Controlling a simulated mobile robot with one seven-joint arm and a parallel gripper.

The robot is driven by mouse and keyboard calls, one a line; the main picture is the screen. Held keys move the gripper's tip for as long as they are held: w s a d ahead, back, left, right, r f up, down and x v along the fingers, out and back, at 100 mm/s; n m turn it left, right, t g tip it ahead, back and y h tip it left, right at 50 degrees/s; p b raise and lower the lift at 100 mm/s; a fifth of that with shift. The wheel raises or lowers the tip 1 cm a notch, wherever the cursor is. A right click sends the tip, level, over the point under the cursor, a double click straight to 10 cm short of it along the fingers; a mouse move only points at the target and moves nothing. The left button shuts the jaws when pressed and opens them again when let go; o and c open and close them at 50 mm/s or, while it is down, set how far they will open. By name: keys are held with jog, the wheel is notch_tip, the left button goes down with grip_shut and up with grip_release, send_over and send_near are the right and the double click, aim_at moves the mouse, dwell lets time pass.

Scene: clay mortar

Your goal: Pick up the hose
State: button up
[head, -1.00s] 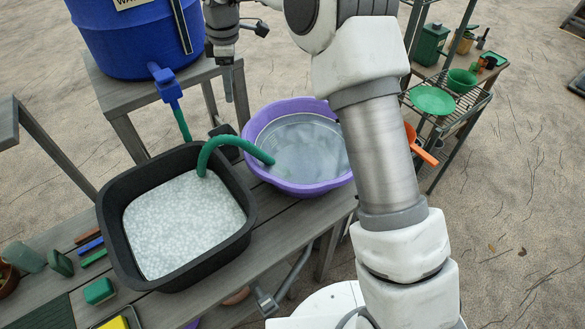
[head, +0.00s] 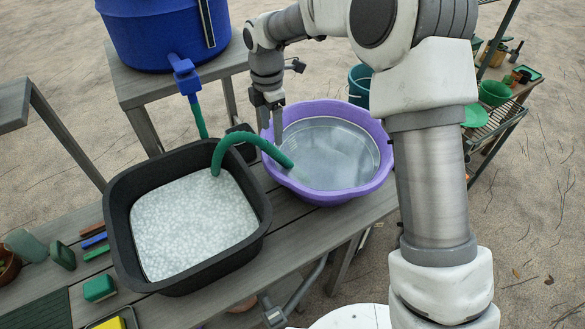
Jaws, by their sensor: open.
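The green hose (head: 243,137) arches from the black tub (head: 262,222) of pale, bubbly contents over to the purple basin (head: 378,185). Its right end rests at the basin's near-left inner side. Another green length (head: 198,117) hangs from the blue barrel's tap and passes behind the black tub. My gripper (head: 271,132) points down with its fingers apart, just behind and above the arched hose near its right end. It holds nothing. Whether the fingers touch the hose or the basin rim cannot be told.
The blue barrel (head: 160,35) stands on a raised grey stand behind. The grey bench (head: 300,235) carries the tubs, with brushes, sponges and a green block (head: 99,288) at left. A teal bucket (head: 360,84) stands behind the basin; a rack with green dishes is at right.

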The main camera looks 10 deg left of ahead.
aim_at(273, 151)
notch_tip(273, 151, down, 4)
jog(key=shift+f, duration=0.1)
jog(key=f, duration=0.5)
jog(key=shift+w, duration=0.25)
grip_shut()
